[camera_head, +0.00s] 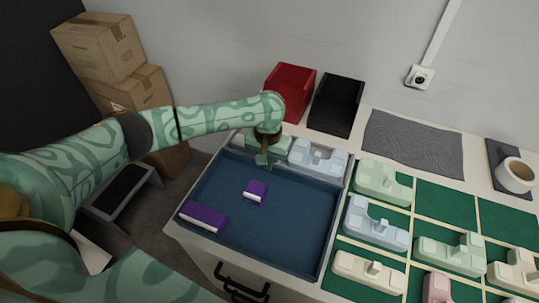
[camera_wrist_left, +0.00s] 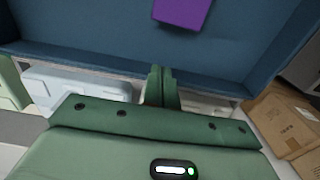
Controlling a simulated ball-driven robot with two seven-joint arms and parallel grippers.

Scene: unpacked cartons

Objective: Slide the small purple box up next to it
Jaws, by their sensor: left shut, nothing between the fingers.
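The small purple box (camera_head: 255,193), with a white band on its front side, lies in the blue tray (camera_head: 305,215). A longer purple box (camera_head: 203,218) with a white side lies apart from it, nearer the tray's front left corner. My left gripper (camera_head: 263,162) points down at the tray's back edge, beyond the small box and not touching it. Its fingers (camera_wrist_left: 162,86) are closed together and empty. A purple box (camera_wrist_left: 183,12) shows partly at the top of the left wrist view, cut off by the frame. My right gripper is not in view.
Right of the tray, a green divided board (camera_head: 445,205) holds several pastel blocks. A pale blue block (camera_head: 318,157) sits behind the tray. Red (camera_head: 290,88) and black (camera_head: 336,104) bins stand at the back. Cardboard boxes (camera_head: 100,48) are stacked at the left. The tray's right half is empty.

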